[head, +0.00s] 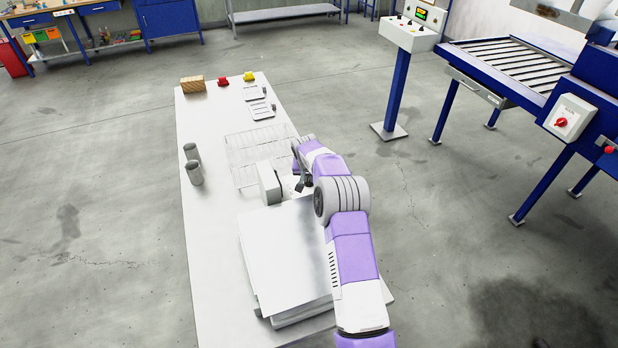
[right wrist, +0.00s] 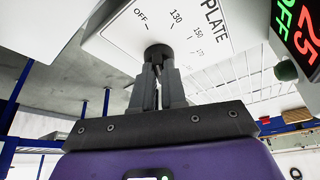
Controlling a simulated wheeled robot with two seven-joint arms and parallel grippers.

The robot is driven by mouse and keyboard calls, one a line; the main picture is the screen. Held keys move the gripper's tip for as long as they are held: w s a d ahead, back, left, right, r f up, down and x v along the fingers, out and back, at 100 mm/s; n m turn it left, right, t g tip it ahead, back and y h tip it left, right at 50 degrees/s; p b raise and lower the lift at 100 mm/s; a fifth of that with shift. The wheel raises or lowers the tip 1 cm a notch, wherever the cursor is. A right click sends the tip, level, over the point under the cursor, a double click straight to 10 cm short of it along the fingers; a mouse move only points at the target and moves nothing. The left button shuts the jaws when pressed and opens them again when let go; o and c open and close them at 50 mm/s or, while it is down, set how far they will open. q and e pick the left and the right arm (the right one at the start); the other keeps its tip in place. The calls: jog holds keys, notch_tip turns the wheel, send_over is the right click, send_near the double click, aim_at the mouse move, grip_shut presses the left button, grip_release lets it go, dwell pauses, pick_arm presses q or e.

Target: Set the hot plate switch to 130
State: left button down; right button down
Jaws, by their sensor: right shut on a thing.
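The hot plate (head: 285,250) is a flat grey slab on the white table, with a white control box (head: 269,183) at its far end. In the right wrist view the white panel (right wrist: 190,25) carries the marks OFF, 130, 150 and more, and the word PLATE. My right gripper (right wrist: 157,66) is shut on the dark round switch knob (right wrist: 158,50) below these marks. The fingers hide part of the knob, and I cannot tell which mark it points to. In the head view my right gripper (head: 301,184) is beside the control box. My left gripper is not in view.
A display (right wrist: 305,35) shows a red 25 and a green OFF, with a dark green knob (right wrist: 286,69) beside it. A wire rack (head: 250,150), two grey cylinders (head: 194,172) and a wooden block (head: 192,84) stand on the table (head: 215,250).

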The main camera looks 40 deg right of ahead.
jog(key=shift+w+a+f+m+g+h, duration=0.1)
jog(key=shift+m+g+h, duration=0.1)
jog(key=shift+m, duration=0.35)
jog(key=shift+a+m+g+h, duration=0.1)
jog(key=shift+m+g, duration=0.1)
jog(key=shift+m, duration=0.35)
jog(key=shift+w+m+g, duration=0.1)
jog(key=shift+m+g, duration=0.5)
jog(key=shift+m, duration=1)
jog(key=c, duration=1.2)
grip_release()
jog(key=v, duration=0.7)
jog(key=shift+a+r, duration=0.15)
jog(key=shift+r, duration=0.05)
jog(key=shift+f, duration=0.1)
